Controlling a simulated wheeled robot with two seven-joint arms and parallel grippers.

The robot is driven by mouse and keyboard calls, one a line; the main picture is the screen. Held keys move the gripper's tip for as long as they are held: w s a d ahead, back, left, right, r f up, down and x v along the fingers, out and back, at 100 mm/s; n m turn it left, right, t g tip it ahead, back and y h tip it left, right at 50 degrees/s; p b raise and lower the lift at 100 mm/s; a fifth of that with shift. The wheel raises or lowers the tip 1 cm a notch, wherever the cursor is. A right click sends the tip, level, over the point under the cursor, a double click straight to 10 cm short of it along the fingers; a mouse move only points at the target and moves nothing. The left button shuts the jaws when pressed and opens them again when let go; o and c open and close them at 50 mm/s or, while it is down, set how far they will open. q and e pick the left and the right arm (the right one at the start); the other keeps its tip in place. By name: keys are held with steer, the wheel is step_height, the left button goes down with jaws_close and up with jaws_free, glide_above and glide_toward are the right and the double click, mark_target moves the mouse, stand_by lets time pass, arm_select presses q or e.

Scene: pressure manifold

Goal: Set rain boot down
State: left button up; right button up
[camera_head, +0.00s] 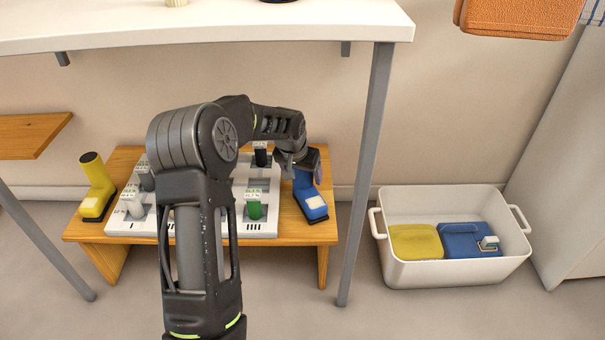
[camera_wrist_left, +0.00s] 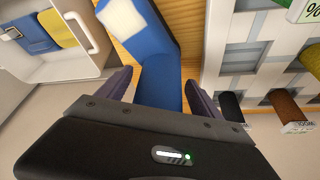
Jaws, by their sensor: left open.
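A blue rain boot (camera_head: 312,205) with a white patch on its toe and a dark sole stands upright on the right end of a low wooden bench (camera_head: 285,230). My left gripper (camera_head: 304,172) is at the boot's shaft. In the left wrist view the blue boot (camera_wrist_left: 158,75) lies between the two open fingers, with a finger on each side of the shaft. I cannot tell whether either finger touches it. The top of the shaft is partly hidden by the gripper. A yellow boot (camera_head: 97,188) stands at the left end of the bench. My right gripper does not show.
A white manifold panel (camera_head: 262,227) with several coloured, labelled pegs lies on the bench left of the blue boot. A white tub (camera_head: 455,273) with yellow and blue items stands right. A table leg (camera_head: 367,170) rises between the bench and tub. A white tabletop (camera_head: 210,38) overhangs behind.

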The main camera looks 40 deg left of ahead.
arm_select(q)
steer(key=p+v, duration=0.5)
steer(key=v, duration=0.7)
steer(key=shift+r, duration=0.15)
